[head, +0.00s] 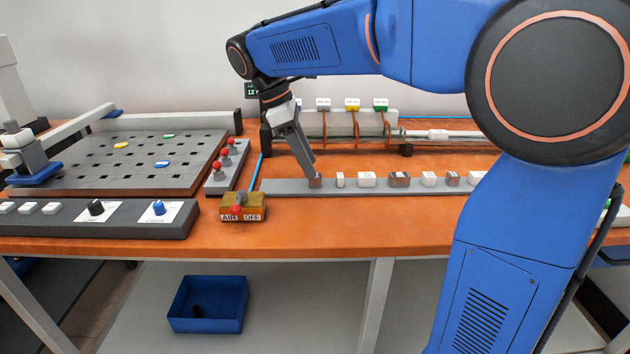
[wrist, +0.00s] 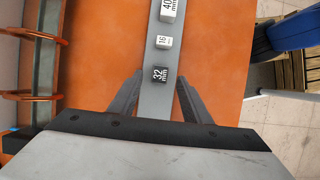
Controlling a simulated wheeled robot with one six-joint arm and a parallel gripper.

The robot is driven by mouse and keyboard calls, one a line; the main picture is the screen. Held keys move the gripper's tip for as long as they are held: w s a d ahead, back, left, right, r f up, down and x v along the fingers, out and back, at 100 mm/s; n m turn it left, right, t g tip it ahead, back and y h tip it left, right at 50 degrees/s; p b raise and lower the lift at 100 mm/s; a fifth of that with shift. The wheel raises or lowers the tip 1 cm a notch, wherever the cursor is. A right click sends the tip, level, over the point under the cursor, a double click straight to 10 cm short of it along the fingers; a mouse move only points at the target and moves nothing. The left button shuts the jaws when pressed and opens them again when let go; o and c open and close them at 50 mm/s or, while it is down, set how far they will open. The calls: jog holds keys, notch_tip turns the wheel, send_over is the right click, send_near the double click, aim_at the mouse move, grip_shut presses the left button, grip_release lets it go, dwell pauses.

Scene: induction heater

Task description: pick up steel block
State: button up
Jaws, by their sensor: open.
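The steel block appears to be the dark metallic block marked "32 mm" (wrist: 160,74), at the near end of the row in the wrist view. In the head view it is the small brownish block (head: 315,182) at the left end of the grey rail. My gripper (wrist: 159,80) is open, with one fingertip on each side of this block and a gap to it on both sides. In the head view my gripper (head: 314,172) points down at the block and partly covers it. I cannot tell exactly how high the fingertips are.
A small white block (head: 340,180) stands close to the right, with several more blocks along the grey rail (head: 380,190). An air valve box (head: 242,207) is at the rail's left end. Red-knobbed levers (head: 223,162) stand left, and a coil fixture (head: 353,125) stands behind.

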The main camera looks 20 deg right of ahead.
aim_at(315, 180)
jog(key=shift+x, duration=1.5)
grip_shut()
jog(key=shift+r, duration=0.1)
